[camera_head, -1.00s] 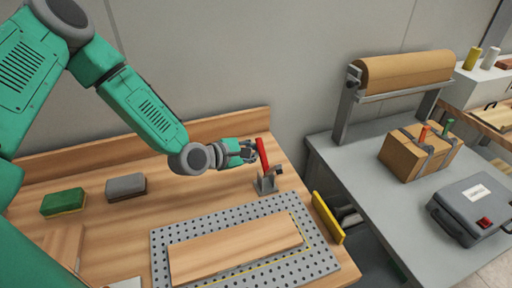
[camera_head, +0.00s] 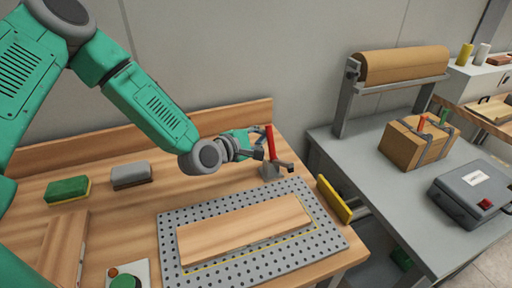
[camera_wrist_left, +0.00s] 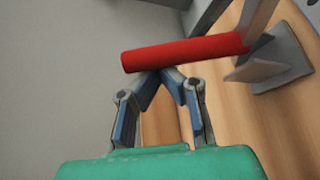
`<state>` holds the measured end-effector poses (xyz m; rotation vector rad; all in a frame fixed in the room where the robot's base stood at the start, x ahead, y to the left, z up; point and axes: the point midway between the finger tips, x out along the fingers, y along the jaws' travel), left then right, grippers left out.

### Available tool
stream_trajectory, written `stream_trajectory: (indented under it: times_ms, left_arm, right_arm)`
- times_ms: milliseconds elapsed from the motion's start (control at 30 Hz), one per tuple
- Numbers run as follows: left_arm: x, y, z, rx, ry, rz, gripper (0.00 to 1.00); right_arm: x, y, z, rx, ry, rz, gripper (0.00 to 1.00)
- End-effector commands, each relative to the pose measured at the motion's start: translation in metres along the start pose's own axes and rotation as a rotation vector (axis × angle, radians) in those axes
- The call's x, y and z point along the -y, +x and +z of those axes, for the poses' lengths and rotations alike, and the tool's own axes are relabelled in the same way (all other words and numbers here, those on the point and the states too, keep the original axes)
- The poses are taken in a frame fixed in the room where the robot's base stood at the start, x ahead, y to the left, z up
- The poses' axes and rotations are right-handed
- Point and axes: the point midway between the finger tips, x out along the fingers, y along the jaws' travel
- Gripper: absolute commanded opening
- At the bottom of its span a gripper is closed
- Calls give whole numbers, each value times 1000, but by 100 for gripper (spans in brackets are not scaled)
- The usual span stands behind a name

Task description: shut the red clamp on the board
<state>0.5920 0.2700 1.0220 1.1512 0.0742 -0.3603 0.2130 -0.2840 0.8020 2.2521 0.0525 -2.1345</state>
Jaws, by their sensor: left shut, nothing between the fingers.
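The red clamp handle (camera_head: 271,142) stands nearly upright on its grey base (camera_head: 270,171) at the back right corner of the perforated plate (camera_head: 171,232). A pale wooden board (camera_head: 245,232) lies flat on that plate. My left gripper (camera_head: 259,148) is just left of the handle, its fingers closed together and empty. In the left wrist view the red handle (camera_wrist_left: 185,52) lies across, just beyond the fingertips (camera_wrist_left: 162,75); I cannot tell whether they touch it. My right gripper is not in view.
A green sponge block (camera_head: 68,190) and a grey one (camera_head: 131,175) lie on the wooden bench at left. A yellow bar (camera_head: 334,200) stands at the bench's right edge. A grey table (camera_head: 370,165) with a cardboard box (camera_head: 418,145) is further right.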

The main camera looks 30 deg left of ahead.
Motion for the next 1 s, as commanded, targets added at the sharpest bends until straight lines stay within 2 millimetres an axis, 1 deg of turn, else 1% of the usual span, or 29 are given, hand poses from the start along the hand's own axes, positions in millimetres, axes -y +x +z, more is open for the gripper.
stream_trajectory:
  times_ms: [33, 300, 500, 667, 1000]
  left_arm:
    - [5, 0, 2, 1, 38, 22, 0]
    - [10, -12, 20, 1, 259, 151, 0]
    - [14, -17, 33, 1, 404, 236, 0]
    - [17, -21, 38, 1, 492, 287, 0]
    - [20, -26, 43, 1, 488, 286, 0]
  right_arm:
    - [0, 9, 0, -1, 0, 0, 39]
    - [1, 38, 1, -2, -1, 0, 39]
    - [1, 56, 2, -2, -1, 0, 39]
    - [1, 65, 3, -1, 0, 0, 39]
    - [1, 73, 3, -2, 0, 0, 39]
